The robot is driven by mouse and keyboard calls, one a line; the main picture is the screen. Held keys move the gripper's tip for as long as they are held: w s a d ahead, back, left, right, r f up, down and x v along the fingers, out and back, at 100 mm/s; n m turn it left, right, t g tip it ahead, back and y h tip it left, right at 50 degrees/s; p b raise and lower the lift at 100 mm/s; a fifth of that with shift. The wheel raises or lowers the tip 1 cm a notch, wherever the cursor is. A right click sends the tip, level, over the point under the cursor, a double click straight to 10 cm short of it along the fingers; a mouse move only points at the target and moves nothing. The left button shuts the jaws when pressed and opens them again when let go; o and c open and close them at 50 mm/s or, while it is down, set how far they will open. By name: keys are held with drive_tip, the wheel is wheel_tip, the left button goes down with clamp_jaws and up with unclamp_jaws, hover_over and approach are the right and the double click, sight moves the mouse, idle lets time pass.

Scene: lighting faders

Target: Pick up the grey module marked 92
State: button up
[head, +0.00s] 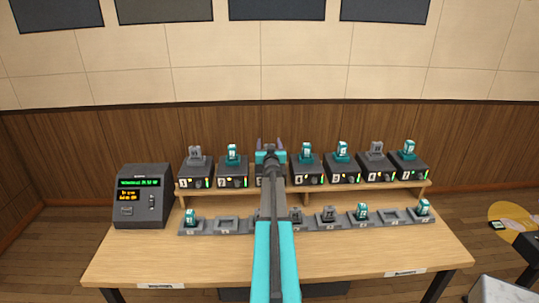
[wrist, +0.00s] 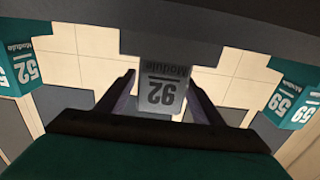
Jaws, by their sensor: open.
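The grey module marked 92 (wrist: 163,88) shows in the middle of the wrist view, its label upside down. My gripper (head: 271,145) is open at the upper shelf, in the middle of the row. In the wrist view, one finger is on each side of the module, with a narrow gap visible on both sides. I cannot tell how far the fingertips reach along it. In the head view the module is hidden behind my gripper and arm.
Teal modules stand left (wrist: 18,62) and right (wrist: 292,98) in the wrist view. Black fader units (head: 342,172) line the upper shelf on both sides of my gripper. A lower row of grey holders (head: 228,225) and a console (head: 143,197) stand on the wooden table (head: 200,262).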

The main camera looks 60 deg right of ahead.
drive_tip(key=c, duration=1.2)
drive_tip(key=shift+r, duration=0.1)
drive_tip(key=s+a+r, duration=0.1)
drive_tip(key=s+a, duration=0.2)
drive_tip(key=a, duration=0.1)
drive_tip(key=s+a+r+p, duration=0.1)
drive_tip(key=s+a+r, duration=0.1)
drive_tip(key=s+a, duration=0.1)
drive_tip(key=s+a+r, duration=0.1)
drive_tip(key=s+a, duration=0.3)
drive_tip(key=s, duration=0.1)
drive_tip(key=shift+a+r+p, duration=0.35)
drive_tip(key=shift+r, duration=0.05)
